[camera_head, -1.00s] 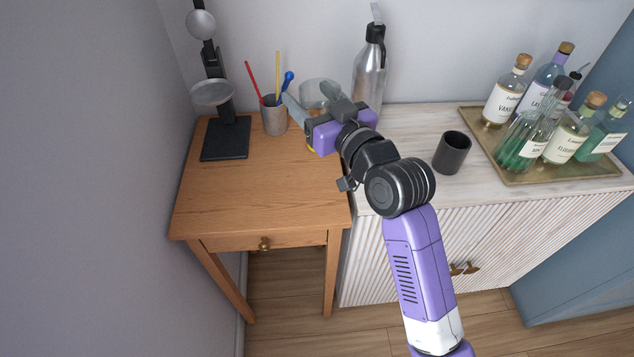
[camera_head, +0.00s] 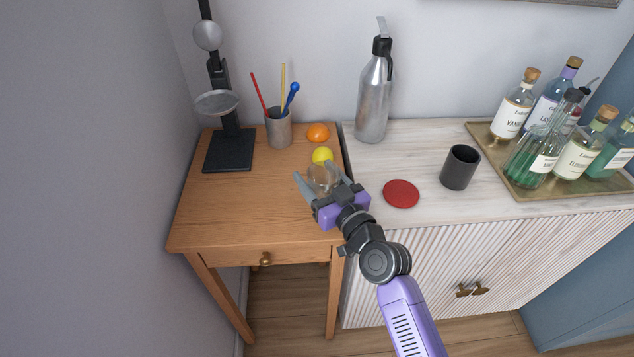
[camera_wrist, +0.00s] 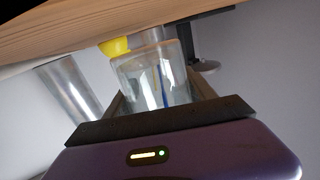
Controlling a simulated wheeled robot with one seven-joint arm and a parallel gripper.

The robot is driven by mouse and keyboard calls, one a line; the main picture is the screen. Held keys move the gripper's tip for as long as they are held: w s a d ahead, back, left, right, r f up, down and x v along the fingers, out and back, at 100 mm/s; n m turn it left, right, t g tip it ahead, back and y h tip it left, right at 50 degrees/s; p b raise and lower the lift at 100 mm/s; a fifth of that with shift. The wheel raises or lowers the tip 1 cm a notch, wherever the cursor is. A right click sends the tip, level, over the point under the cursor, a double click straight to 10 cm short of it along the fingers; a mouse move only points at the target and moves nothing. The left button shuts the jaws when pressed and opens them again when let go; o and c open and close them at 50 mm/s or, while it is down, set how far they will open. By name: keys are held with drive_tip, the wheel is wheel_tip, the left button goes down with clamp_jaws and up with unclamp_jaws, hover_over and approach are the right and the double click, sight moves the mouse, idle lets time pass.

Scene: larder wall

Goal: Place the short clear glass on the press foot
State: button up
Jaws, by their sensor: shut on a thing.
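The short clear glass (camera_head: 321,180) is held between the fingers of my gripper (camera_head: 318,180), above the front right part of the wooden table. In the wrist view the glass (camera_wrist: 152,75) sits between the fingers, with a yellow fruit and other things showing past or through it. The press is the black stand at the back left of the table. Its foot (camera_head: 229,151) is a flat dark plate on the wood, bare on top. The foot lies to the left of and behind my gripper.
A round grey pan (camera_head: 217,103) juts from the press column above the foot. A grey cup with stirrers (camera_head: 278,128), an orange fruit (camera_head: 318,132) and a yellow fruit (camera_head: 322,155) stand right of it. The cabinet holds a metal siphon (camera_head: 373,98), red coaster (camera_head: 401,194) and dark cup (camera_head: 459,168).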

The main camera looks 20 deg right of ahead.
drive_tip(key=shift+f, duration=0.65)
drive_tip(key=shift+f+b, duration=0.25)
drive_tip(key=shift+b, duration=0.15)
drive_tip(key=o, duration=1.7)
drive_tip(key=shift+c, duration=0.2)
drive_tip(key=shift+r, duration=0.1)
